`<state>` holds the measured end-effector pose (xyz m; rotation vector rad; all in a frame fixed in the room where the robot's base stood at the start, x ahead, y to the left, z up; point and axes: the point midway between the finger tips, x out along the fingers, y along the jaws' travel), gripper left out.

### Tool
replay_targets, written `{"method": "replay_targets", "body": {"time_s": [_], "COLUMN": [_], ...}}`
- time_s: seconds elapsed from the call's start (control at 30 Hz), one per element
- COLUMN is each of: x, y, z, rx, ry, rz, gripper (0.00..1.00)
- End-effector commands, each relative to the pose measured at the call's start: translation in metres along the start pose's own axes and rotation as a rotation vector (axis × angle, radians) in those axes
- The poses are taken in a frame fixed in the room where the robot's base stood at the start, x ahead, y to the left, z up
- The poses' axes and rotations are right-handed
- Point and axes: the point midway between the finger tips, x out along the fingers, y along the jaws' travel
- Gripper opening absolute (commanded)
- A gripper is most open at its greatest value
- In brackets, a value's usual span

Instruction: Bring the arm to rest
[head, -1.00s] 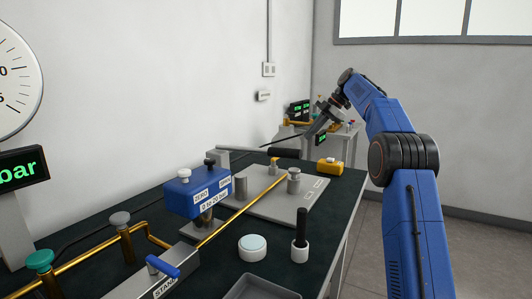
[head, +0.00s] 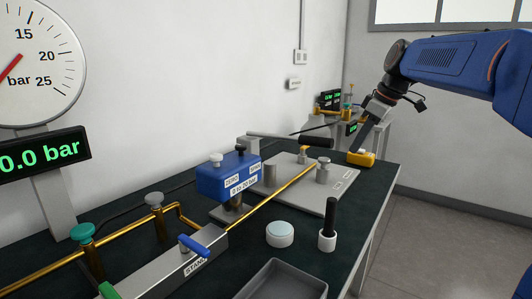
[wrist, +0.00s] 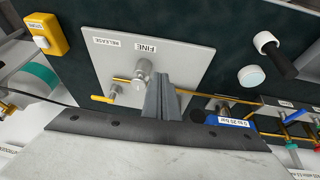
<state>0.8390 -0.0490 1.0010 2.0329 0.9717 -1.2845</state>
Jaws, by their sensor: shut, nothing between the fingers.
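My gripper (head: 357,149) is shut and empty. In the head view it points down at the far right of the bench, beside the yellow box in the picture. My blue arm reaches in from the right edge. In the wrist view the closed fingers (wrist: 162,78) show over the grey plate marked FINE and RELEASE (wrist: 180,60), close to its round metal knob (wrist: 143,72) in the picture. I cannot tell the height above the plate. Nothing is held.
The blue transmitter (head: 224,182) stands mid-bench with a brass pipe beside it. The yellow box (head: 361,158) is at the far end. A white round cap (head: 280,234), a black-handled tool (head: 330,222) and a grey tray (head: 270,292) are nearer. The dial gauge (head: 30,60) stands left; its display shows 0.0 bar.

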Motion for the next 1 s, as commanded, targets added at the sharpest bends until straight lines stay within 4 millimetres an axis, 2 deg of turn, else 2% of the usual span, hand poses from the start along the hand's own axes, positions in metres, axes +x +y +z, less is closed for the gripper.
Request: {"method": "replay_targets", "body": {"time_s": [0.03,0.1,0.47,0.8,1.0], "x": [-0.001,0.0,0.02,0.06,0.09], "y": [-0.017,-0.036,-0.134,-0.219,-0.26], "z": [0.011,0.026,0.114,0.209,0.261], "rx": [0.037,0.097,0.395,0.658,0.79], "ry": [-0.009,-0.02,-0.059,-0.059,-0.044], "rz": [0.011,0.028,0.129,0.232,0.286], "gripper": [0.0,0.0,0.0,0.0,0.0]}}
